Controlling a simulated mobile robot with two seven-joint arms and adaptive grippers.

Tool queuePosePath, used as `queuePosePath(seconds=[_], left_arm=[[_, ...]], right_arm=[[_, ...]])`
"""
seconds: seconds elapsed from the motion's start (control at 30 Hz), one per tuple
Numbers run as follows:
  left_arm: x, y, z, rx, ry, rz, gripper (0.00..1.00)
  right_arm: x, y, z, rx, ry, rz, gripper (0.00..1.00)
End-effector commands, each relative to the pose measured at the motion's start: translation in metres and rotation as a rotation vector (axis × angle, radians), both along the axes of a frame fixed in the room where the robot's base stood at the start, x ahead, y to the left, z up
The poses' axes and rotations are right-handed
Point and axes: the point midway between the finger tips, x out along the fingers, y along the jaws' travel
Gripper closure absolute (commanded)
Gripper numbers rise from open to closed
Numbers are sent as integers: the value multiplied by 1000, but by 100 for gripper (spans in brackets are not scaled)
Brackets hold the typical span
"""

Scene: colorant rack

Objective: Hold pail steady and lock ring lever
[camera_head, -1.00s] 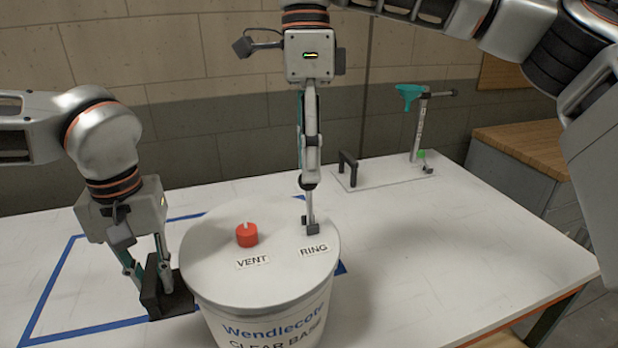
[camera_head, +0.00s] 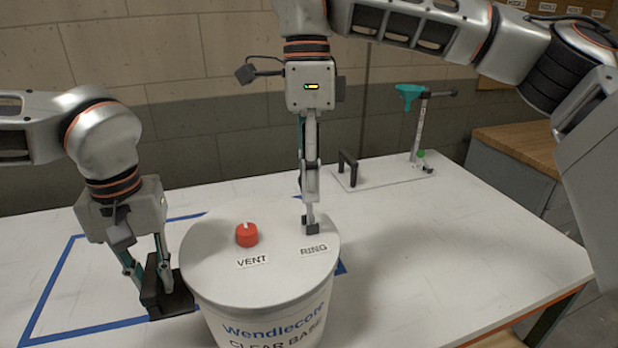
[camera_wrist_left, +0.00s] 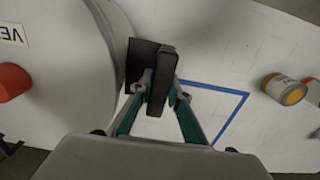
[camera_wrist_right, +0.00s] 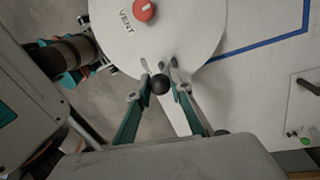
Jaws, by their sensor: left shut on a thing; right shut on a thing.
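The white pail (camera_head: 262,290) stands upright on the table, with a red cap (camera_head: 247,235) beside VENT on its lid and a RING label near the right edge. My left gripper (camera_head: 160,284) is shut on a dark block-like handle (camera_wrist_left: 163,82) at the pail's left side. My right gripper (camera_head: 311,226) comes down over the lid beside RING. The right wrist view shows a black ball knob (camera_wrist_right: 160,84) between its fingers, close to the lid rim. The rest of the lever is hidden.
A teal-topped stand (camera_head: 411,95) and a black handle on a plate (camera_head: 348,170) stand at the back right. A blue tape outline (camera_head: 52,290) marks the table. A can (camera_wrist_left: 288,90) shows in the left wrist view. The table right of the pail is clear.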

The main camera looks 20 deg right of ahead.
Motion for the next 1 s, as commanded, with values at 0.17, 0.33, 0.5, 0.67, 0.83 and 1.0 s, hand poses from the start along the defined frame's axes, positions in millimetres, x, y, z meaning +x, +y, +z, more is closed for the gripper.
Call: queuePosePath(seconds=[0.17, 0.33, 0.5, 0.67, 0.83, 1.0], left_arm=[[0, 0, 0, 0, -1, 0, 100], [0, 0, 0, 0, -1, 0, 100], [0, 0, 0, 0, 0, 0, 100], [0, 0, 0, 0, 0, 0, 100], [0, 0, 0, 0, 0, 0, 100], [0, 0, 0, 1, 0, 0, 100]], right_arm=[[0, -4, -1, 43, 2, -1, 100], [1, -13, -2, 136, 1, -1, 100], [0, -24, -4, 263, 2, -3, 100], [0, -34, -8, 384, 2, -4, 100], [0, -43, -12, 493, -1, -3, 100], [-1, -48, -15, 571, 0, -2, 100]])
